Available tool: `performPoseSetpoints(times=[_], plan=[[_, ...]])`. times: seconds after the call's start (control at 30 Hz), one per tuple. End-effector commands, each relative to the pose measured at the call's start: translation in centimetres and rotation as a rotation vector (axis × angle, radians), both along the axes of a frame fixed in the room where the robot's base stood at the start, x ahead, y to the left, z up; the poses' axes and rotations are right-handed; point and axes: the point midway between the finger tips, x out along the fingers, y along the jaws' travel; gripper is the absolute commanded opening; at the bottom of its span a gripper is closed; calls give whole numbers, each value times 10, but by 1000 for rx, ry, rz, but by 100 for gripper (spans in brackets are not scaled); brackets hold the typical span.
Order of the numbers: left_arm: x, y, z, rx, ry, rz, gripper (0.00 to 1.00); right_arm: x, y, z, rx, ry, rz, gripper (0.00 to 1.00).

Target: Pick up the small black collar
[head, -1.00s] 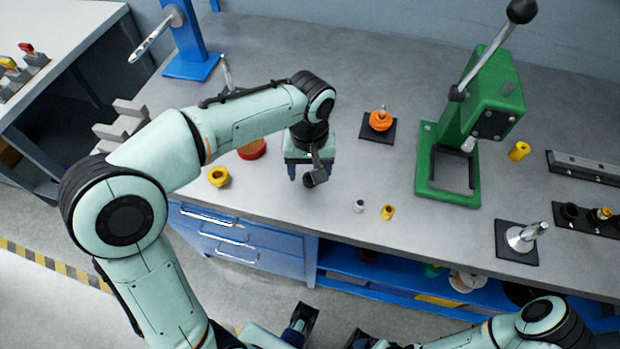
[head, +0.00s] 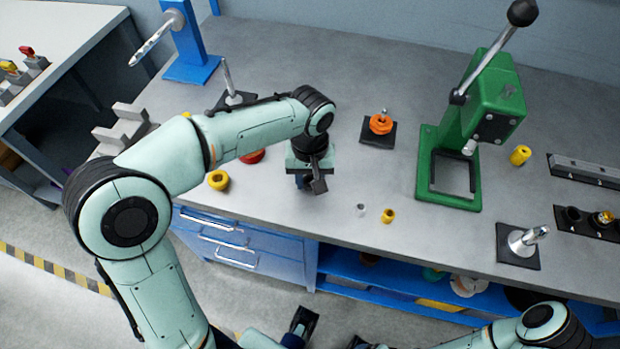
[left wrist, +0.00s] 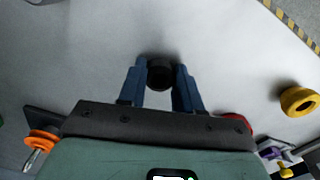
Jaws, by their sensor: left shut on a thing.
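The small black collar (left wrist: 161,74) shows in the left wrist view as a dark ring between two blue fingers. My left gripper (left wrist: 160,82) is shut on it, with one finger at each side. In the head view my left gripper (head: 304,183) points down over the front part of the grey bench (head: 270,228). The collar cannot be made out there, behind the gripper. I cannot tell whether the collar touches the bench top.
A yellow ring (head: 218,180) and a red part (head: 252,156) lie left of the gripper. A small grey part (head: 361,210) and a yellow bushing (head: 388,216) lie right. An orange pulley (head: 381,124) on a black base and a green press (head: 470,130) stand farther right.

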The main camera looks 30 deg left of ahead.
Motion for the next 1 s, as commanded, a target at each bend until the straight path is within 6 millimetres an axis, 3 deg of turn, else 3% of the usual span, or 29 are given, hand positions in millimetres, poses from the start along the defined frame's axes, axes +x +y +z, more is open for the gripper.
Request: performPoseSetpoints(times=[0.27,0.7,1.0], plan=[[1,-1,35,-1,-6,-2,5,2,0,7,0,-2,0,87],[1,-1,158,-2,-6,-1,5,12,0,37,0,-14,0,87],[1,-1,195,0,-1,-1,5,16,0,48,0,-19,0,87]])
